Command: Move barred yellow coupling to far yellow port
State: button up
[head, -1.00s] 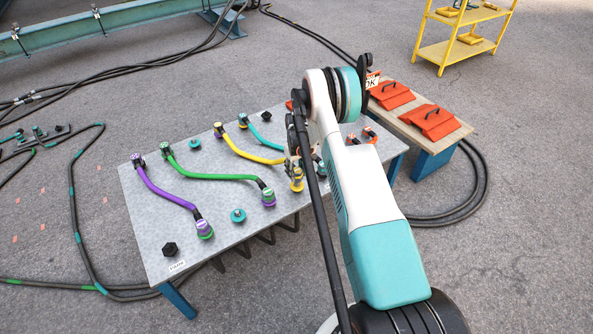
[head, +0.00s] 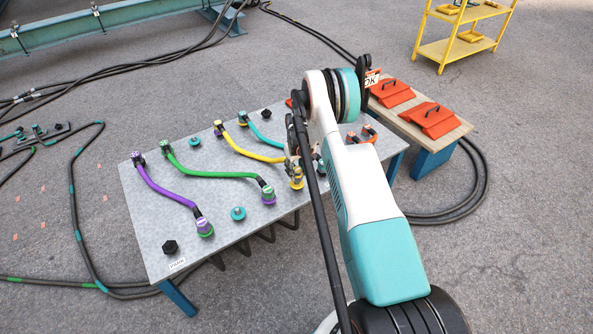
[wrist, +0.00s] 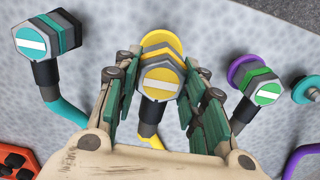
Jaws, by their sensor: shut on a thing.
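The barred yellow coupling (wrist: 161,82) has a yellow face with a white bar and a dark grey body. My gripper (wrist: 160,75) has its green-padded fingers on both sides of it and is shut on it. A yellow port disc (wrist: 160,42) shows just behind the coupling; I cannot tell whether they still touch. In the head view the coupling (head: 297,173) is at the near edge of the table, partly hidden by my arm. Its yellow hose (head: 255,153) runs back to another yellow-topped coupling (head: 217,127) on a purple base. A yellowish base (head: 243,126) shows under the teal hose's far coupling.
A green coupling (wrist: 265,90) on a purple port and a teal coupling (wrist: 45,38) flank my gripper. A free teal port (head: 238,214) and a black knob (head: 170,246) are on the grey table (head: 215,245). Orange pieces (head: 368,132) lie right of my arm.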

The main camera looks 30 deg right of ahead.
aim_at(297, 169)
jog(key=shift+f, duration=0.15)
jog(key=shift+f, duration=0.75)
jog(key=shift+f, duration=0.5)
dwell(0.8)
jog(key=o, duration=1.2)
jog(key=shift+o, duration=0.2)
notch_tip(297, 169, up, 12)
